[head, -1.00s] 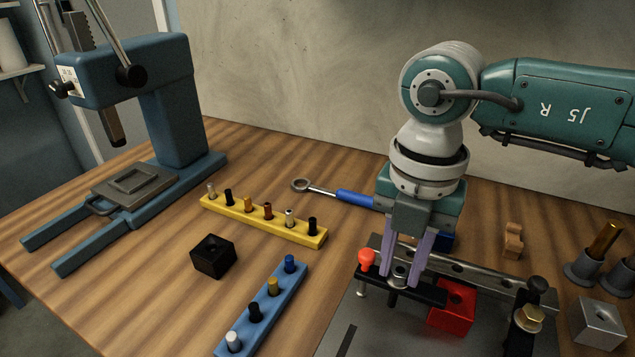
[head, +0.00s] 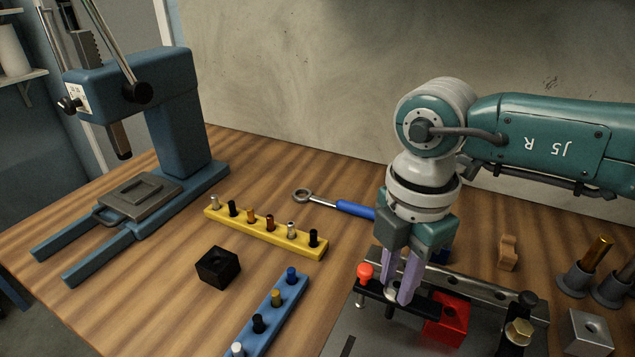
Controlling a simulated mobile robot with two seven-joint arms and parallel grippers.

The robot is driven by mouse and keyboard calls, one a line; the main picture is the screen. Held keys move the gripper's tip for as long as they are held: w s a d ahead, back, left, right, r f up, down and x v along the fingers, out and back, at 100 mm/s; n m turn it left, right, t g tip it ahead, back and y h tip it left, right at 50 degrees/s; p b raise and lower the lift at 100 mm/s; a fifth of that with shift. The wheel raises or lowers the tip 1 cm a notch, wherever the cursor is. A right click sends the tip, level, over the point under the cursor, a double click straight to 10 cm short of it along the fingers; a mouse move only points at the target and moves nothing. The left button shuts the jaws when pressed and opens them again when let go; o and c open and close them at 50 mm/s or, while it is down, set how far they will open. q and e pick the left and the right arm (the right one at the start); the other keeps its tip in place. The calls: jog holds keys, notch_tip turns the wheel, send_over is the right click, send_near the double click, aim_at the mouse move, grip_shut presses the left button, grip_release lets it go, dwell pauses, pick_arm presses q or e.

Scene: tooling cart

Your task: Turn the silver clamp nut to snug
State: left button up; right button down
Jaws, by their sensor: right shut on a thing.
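The silver clamp nut (head: 391,292) sits on a black clamp bar (head: 427,303) on the grey fixture plate (head: 385,334). My right gripper (head: 397,292) points down from above, its two lilac fingers shut on the nut. The fingers hide much of the nut. The bar's right part reaches over a red block (head: 450,318). A red-orange knob (head: 365,272) stands at the bar's left end. My left gripper is not in view.
A gold-coloured hex nut (head: 519,332) on a black post stands right of the red block. A blue-handled ring wrench (head: 340,206) lies behind. Yellow (head: 265,236) and blue (head: 265,321) peg strips and a black block (head: 218,267) lie left. A blue press (head: 175,140) stands far left.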

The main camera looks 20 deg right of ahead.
aim_at(396, 285)
dwell(0.3)
jog(key=c, duration=0.7)
grip_release()
jog(key=shift+o, duration=0.2)
notch_tip(396, 285, up, 10)
